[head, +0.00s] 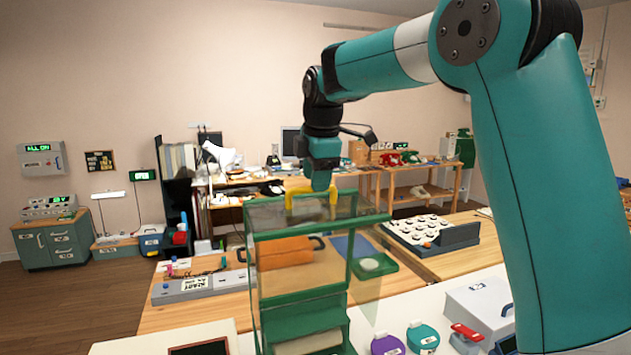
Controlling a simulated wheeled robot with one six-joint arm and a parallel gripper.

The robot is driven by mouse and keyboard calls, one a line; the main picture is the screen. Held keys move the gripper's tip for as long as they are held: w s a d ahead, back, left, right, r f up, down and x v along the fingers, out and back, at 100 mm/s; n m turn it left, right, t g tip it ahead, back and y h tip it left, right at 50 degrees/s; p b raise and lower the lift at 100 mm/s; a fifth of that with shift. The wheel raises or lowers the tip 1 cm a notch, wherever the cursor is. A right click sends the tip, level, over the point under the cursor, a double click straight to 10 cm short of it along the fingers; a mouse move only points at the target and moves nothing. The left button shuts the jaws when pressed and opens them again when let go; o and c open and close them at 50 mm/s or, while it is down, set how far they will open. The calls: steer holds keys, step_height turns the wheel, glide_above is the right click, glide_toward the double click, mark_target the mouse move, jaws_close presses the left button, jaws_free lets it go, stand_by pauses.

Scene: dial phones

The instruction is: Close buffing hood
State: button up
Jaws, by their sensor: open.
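The buffing hood (300,304) is a green-framed box with clear panels, standing on the white front bench. A beige roller shape shows low inside it. A clear pane (368,262) with a green top edge slants out to the right of the frame; it appears to be the hood's door or cover, standing away from the frame. My gripper (311,212) has yellow fingers, points down and is open. In the picture it overlaps the hood's top rear; I cannot tell whether it touches the hood. Nothing shows between its fingers.
An orange case (285,252) and a grey control box (198,285) show on the wooden bench behind. A purple disc (387,345), a teal disc (422,337) and a white box (480,305) sit right of the hood. A tray of white round parts (425,230) stands farther back.

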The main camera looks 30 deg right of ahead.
steer(key=shift+x, duration=0.75)
jaws_close()
steer(key=shift+s+f, duration=0.1)
steer(key=shift+f, duration=0.05)
